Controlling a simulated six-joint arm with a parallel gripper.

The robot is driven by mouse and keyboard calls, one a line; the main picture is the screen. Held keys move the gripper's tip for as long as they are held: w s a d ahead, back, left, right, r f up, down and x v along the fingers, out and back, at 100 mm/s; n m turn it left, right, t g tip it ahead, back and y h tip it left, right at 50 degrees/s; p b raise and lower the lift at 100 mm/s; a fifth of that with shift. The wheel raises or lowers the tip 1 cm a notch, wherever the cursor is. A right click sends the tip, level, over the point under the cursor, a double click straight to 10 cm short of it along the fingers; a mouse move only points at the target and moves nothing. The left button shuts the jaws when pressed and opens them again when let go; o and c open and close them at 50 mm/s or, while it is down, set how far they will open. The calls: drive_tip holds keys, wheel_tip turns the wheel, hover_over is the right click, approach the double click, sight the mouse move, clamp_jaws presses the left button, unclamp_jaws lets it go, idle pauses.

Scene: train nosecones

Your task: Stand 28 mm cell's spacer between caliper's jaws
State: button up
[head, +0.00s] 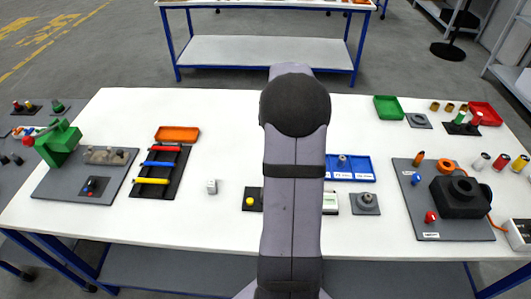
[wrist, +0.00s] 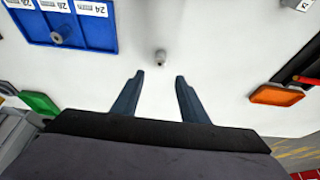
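The blue tray (head: 372,162) lies right of my arm in the head view, and it shows at upper left in the wrist view (wrist: 100,42). One small grey spacer (wrist: 57,38) stands in it, in line with the label reading 28. It also shows in the head view (head: 342,160). A small grey cylinder (wrist: 160,56) is on the white table, just beyond my fingertips. My gripper (wrist: 158,76) is open and empty; its fingers are apart. My arm hides the middle of the table in the head view. I cannot make out the caliper's jaws.
A white device (head: 330,203) and a grey fixture (head: 366,202) stand in front of the blue tray. An orange tray (head: 178,134) and a green tray (head: 388,107) lie farther back. White table is clear around the cube.

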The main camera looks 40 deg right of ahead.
drive_tip(key=s+a+n+y, duration=0.1)
drive_tip(key=s+a+n, duration=0.1)
drive_tip(key=a, duration=0.8)
drive_tip(key=s+a+f+n+g+y, duration=0.1)
drive_tip(key=s+a+n, duration=0.1)
drive_tip(key=a, duration=0.8)
drive_tip(key=s+a+n+g, duration=0.1)
drive_tip(key=s+a, duration=0.3)
drive_tip(key=a, duration=0.6)
drive_tip(key=shift+s+a+f+n+y, duration=0.25)
drive_tip(key=shift+n+y, duration=0.15)
drive_tip(key=shift+n, duration=0.4)
drive_tip(key=shift+o, duration=0.5)
drive_tip(key=s+a+f+n+g, duration=0.1)
drive_tip(key=s+a+n, duration=0.1)
drive_tip(key=s+a, duration=0.4)
drive_tip(key=shift+s+f, duration=0.25)
drive_tip(key=shift+s, duration=0.9)
drive_tip(key=shift+d, duration=0.1)
